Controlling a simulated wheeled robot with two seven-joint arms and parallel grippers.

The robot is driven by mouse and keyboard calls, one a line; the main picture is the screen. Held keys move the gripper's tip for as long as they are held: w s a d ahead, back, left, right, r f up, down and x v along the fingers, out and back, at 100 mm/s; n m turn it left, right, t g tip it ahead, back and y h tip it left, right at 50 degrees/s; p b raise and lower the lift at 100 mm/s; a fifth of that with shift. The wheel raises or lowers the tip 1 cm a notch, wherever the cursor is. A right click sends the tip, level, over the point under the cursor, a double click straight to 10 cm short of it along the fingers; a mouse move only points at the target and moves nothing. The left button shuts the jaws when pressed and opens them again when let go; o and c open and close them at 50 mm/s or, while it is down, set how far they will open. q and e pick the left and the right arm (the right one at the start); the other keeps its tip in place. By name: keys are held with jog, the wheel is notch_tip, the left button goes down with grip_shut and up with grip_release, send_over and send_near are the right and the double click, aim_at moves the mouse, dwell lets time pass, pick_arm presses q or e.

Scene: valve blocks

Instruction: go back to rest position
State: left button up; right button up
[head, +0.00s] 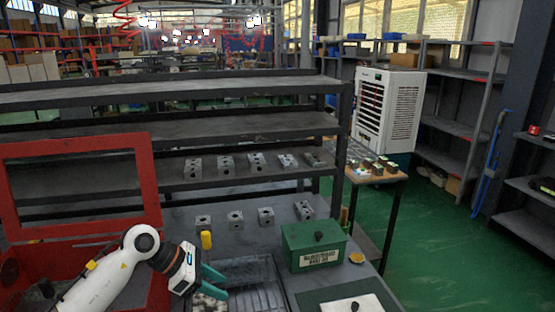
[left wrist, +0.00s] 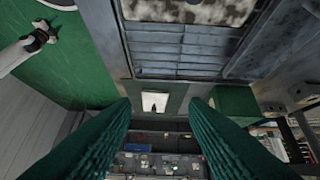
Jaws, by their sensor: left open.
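My left gripper (head: 212,284) is low at the left of the head view, above the bench beside a dark slotted tray (head: 250,290). In the left wrist view its two ribbed green fingers (left wrist: 165,104) stand wide apart with nothing between them. A whitish, speckled piece lies near the fingers in the head view, partly hidden by them; I cannot tell that they touch. My right gripper (left wrist: 52,20) appears at the top left of the left wrist view, small and partly cut off, over green floor. Its jaw opening cannot be made out. It is not in the head view.
Valve blocks stand on the bench (head: 235,220) and on the shelf (head: 225,164) behind. A green box (head: 314,247) with a black knob is right of the tray. A red frame (head: 148,185) stands close at left. Green floor (head: 450,250) is open at right.

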pick_arm(q)
jog(key=s+d+r+n+t+h, duration=0.2)
jog(key=d+r+n+h, duration=0.15)
jog(key=d+h, duration=0.4)
notch_tip(320, 180, up, 7)
jog(key=s+n+t, duration=0.1)
jog(key=n+t, duration=0.9)
jog(key=n, duration=0.1)
jog(key=s+a+f+n+t+y, duration=0.1)
jog(key=s+a+f+n+y, duration=0.1)
jog(key=a+f+n+y, duration=0.5)
jog(key=s+a+f+n+y, duration=0.1)
jog(key=n+y, duration=0.4)
jog(key=n, duration=0.5)
jog(key=s+a+f+n+t+y, duration=0.15)
jog(key=a+f+n+y, duration=0.3)
jog(key=n, duration=0.45)
jog(key=s+f+n+g, duration=0.4)
jog(key=s+f+g, duration=0.3)
jog(key=s, duration=0.5)
jog(key=s+f+n+g, duration=0.4)
jog(key=s+f+g, duration=0.25)
jog(key=s, duration=0.45)
notch_tip(320, 180, down, 25)
jog(key=s+g, duration=0.1)
jog(key=s+a+f+g, duration=0.1)
jog(key=s+a+f, duration=0.1)
jog(key=s+f, duration=1.5)
jog(key=shift+m, duration=0.35)
